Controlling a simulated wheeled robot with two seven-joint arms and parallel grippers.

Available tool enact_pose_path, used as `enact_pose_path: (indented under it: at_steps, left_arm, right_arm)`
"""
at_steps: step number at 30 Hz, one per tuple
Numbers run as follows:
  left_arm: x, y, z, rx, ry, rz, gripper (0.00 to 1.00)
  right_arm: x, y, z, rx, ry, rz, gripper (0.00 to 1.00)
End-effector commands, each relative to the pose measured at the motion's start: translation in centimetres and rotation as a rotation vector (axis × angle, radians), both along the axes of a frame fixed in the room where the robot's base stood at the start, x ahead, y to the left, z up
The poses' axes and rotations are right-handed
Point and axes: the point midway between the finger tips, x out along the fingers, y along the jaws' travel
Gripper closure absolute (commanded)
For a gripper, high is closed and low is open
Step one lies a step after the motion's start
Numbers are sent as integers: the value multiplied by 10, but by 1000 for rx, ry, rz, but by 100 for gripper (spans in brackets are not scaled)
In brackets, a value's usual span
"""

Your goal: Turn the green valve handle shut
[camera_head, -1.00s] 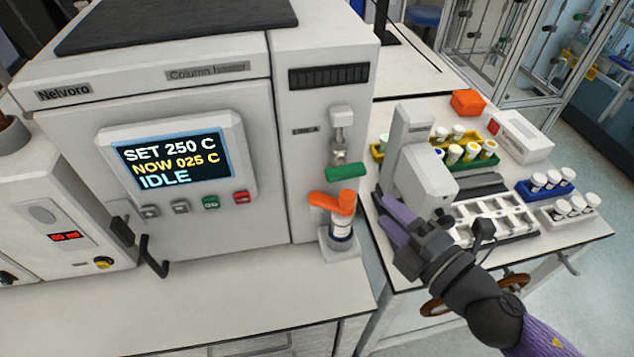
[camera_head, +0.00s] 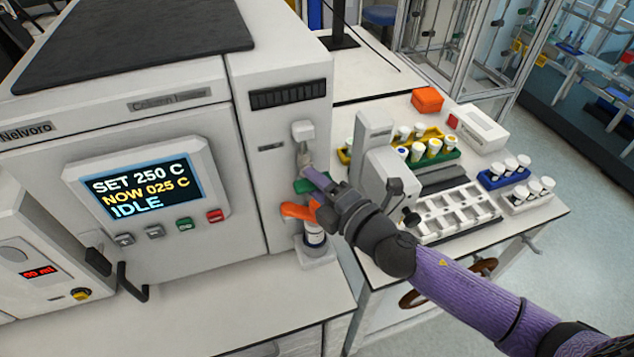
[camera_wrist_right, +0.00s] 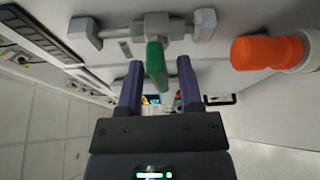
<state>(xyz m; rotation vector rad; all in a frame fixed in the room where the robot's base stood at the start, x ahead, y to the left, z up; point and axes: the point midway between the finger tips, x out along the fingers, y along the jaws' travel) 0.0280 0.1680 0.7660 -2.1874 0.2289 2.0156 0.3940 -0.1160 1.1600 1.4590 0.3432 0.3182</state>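The green valve handle (camera_head: 300,186) sits on a metal valve on the front of the white Nelvoro instrument, partly hidden behind my right gripper (camera_head: 313,180). In the right wrist view, the green handle (camera_wrist_right: 155,62) hangs from the metal fitting and reaches in between the tips of my right gripper (camera_wrist_right: 158,75). The two purple fingers are apart, with a gap on each side of the handle. My left gripper is not in view.
An orange handle (camera_head: 299,211) tops a white bottle (camera_head: 315,236) just below the green one; orange also shows in the wrist view (camera_wrist_right: 265,52). A screen (camera_head: 135,188) is at left. Vial racks (camera_head: 520,195) and a grey tray (camera_head: 450,214) occupy the right bench.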

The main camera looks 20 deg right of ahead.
Motion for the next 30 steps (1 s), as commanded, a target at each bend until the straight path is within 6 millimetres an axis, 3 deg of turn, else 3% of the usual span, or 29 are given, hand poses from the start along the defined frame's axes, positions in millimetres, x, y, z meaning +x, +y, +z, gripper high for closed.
enact_pose_path:
  at_steps: [1,6,13,17,24,25,29,30]
  left_arm:
    - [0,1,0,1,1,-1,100]
    - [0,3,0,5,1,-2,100]
    - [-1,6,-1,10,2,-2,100]
    - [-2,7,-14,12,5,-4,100]
    - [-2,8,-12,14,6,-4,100]
    - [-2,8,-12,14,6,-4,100]
    - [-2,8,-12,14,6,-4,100]
    - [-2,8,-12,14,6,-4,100]
  right_arm:
    - [0,0,0,0,0,0,67]
    - [0,0,0,0,0,0,100]
    - [0,0,-1,4,1,0,100]
    - [0,0,-5,88,4,-1,100]
    - [0,0,-1,103,5,0,100]
    - [0,0,-1,103,5,0,74]
    - [0,0,-1,103,4,0,47]
    - [0,0,0,103,4,0,46]
